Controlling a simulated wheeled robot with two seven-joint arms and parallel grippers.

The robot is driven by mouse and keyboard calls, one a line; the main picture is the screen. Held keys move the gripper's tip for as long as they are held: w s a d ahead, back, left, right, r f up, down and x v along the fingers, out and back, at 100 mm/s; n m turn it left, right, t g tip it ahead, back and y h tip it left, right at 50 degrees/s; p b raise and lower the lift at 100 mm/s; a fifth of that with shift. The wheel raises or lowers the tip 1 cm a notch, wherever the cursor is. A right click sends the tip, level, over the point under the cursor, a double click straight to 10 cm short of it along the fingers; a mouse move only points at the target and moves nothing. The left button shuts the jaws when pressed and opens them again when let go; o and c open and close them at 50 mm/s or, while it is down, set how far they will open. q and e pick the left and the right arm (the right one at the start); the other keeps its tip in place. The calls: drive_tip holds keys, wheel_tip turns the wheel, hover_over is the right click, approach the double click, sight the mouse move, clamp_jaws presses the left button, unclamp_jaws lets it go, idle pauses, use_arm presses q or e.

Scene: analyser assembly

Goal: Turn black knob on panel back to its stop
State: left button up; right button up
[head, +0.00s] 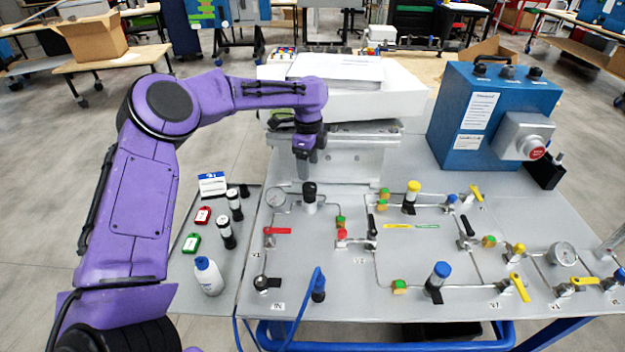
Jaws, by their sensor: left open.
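My left arm comes in from the left and bends over the panel. My left gripper (309,156) points down and is open, with nothing seen between its fingers. A black knob (309,188) on a pale cylindrical body stands upright on the panel, just below the gripper tips in the picture. A smaller round black knob (261,283) sits at the panel's lower left. The knob's turn position cannot be read. My right gripper is out of view.
A grey metal block (345,155) and paper stack (340,68) are behind. A blue control box (490,110) stands at right.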

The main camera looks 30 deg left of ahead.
sight(309, 185)
use_arm(q)
drive_tip(key=f, duration=0.3)
drive_tip(key=shift+s+f, duration=0.3)
drive_tip(key=shift+s, duration=0.1)
drive_tip(key=f, duration=0.2)
drive_tip(key=w+f+p, duration=0.1)
drive_tip(key=shift+w+f, duration=0.1)
drive_tip(key=shift+f, duration=0.25)
drive_tip(key=shift+s+r, duration=0.15)
drive_tip(key=shift+s, duration=0.2)
drive_tip(key=shift+w, duration=0.1)
drive_tip(key=c, duration=1)
drive_tip(key=shift+c, duration=0.3)
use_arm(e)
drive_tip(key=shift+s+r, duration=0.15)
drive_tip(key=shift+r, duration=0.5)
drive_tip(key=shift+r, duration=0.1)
